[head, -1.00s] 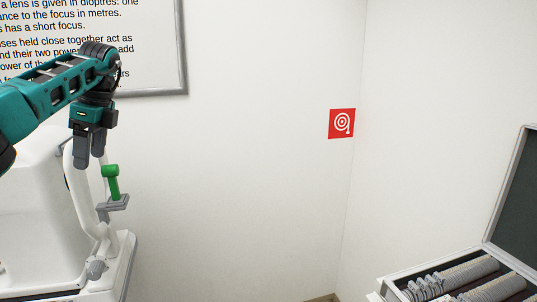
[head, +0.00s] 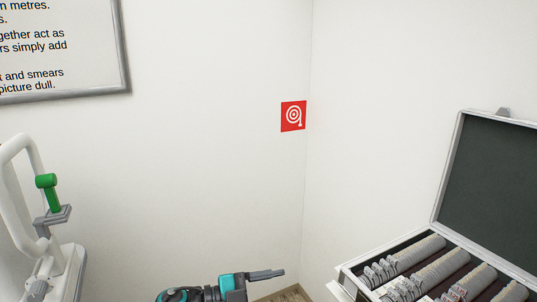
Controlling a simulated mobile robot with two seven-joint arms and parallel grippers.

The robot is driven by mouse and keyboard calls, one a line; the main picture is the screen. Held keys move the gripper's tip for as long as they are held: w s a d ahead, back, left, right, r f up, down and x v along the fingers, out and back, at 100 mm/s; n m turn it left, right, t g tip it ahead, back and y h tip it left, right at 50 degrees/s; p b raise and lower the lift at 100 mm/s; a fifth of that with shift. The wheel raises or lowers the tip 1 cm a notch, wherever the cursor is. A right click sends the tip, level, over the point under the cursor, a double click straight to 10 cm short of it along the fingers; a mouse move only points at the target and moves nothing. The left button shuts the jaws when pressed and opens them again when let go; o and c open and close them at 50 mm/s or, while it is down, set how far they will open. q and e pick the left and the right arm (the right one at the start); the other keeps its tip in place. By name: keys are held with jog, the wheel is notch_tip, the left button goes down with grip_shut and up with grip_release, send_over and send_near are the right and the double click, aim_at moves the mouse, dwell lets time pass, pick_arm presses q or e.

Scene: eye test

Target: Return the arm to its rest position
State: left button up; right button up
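My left arm comes in low at the bottom edge of the head view. Its teal and black gripper (head: 266,274) points right, with grey fingers seen nearly edge-on. I cannot tell whether the fingers are open or shut, and I see nothing held between them. The rest of the arm is cut off by the bottom edge. My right gripper is not in view.
A white instrument with a curved frame (head: 22,190) and a green handle (head: 48,190) stands at the left. An open case (head: 345,285) of lens rows is at lower right. A red sign (head: 293,116) and framed poster (head: 127,60) hang on the walls.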

pick_arm(q)
jog(key=s+a+f+n+t+y, duration=0.6)
jog(key=s+a+f+n+y, duration=0.8)
jog(key=s+a+f+n, duration=0.2)
jog(key=s+a+n, duration=0.2)
jog(key=s+n, duration=0.1)
jog(key=n, duration=0.1)
jog(key=shift+s+a+f+y, duration=0.25)
jog(key=shift+a+f+y, duration=0.1)
jog(key=shift+y, duration=0.05)
jog(key=shift+c, duration=0.3)
